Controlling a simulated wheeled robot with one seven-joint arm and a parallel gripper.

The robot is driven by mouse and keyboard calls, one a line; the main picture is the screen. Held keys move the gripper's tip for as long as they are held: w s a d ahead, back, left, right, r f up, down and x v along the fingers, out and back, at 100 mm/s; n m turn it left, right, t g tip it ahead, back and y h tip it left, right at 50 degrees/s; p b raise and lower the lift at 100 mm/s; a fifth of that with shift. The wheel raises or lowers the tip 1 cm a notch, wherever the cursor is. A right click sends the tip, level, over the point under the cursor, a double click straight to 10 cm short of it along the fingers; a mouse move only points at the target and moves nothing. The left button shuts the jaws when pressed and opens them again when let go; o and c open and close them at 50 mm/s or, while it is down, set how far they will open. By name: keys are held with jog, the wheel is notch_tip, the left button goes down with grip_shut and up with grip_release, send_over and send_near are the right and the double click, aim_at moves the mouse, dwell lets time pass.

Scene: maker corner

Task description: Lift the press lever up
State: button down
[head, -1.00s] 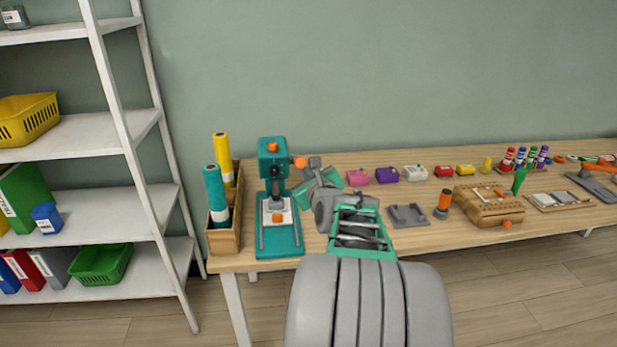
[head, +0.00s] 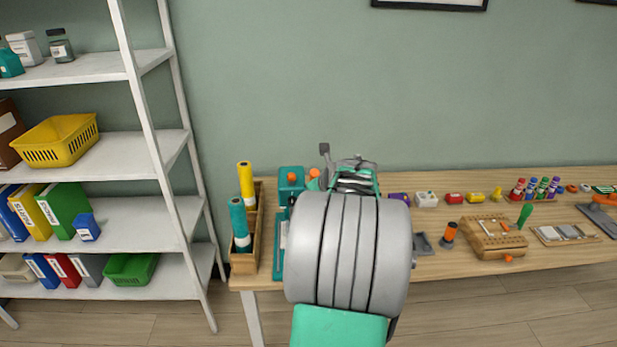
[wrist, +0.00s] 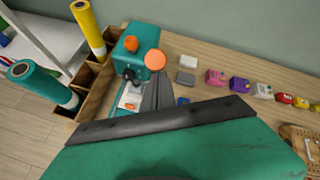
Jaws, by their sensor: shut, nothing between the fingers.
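The teal press (head: 291,184) stands at the left part of the table, its lower part mostly hidden behind my arm in the head view. Its lever ends in an orange ball (head: 314,173), just right of the press head and about level with its top. In the wrist view the press (wrist: 150,76) has an orange knob on top, and the orange lever ball (wrist: 155,60) shows large beside it. My gripper (wrist: 160,78) is shut and empty, its fingertips close under the ball; I cannot tell whether they touch it. The fingers are hidden in the head view.
A wooden box (head: 244,262) with teal and yellow rolls stands left of the press. Small coloured boxes, a phone-like stand (head: 421,243) and a wooden case (head: 494,240) lie to the right. A white shelf (head: 100,140) is at the far left. The wall is behind.

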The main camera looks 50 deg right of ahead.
jog(key=shift+w+d+r+p, duration=0.3)
jog(key=shift+d+r, duration=0.15)
jog(key=shift+r, duration=0.3)
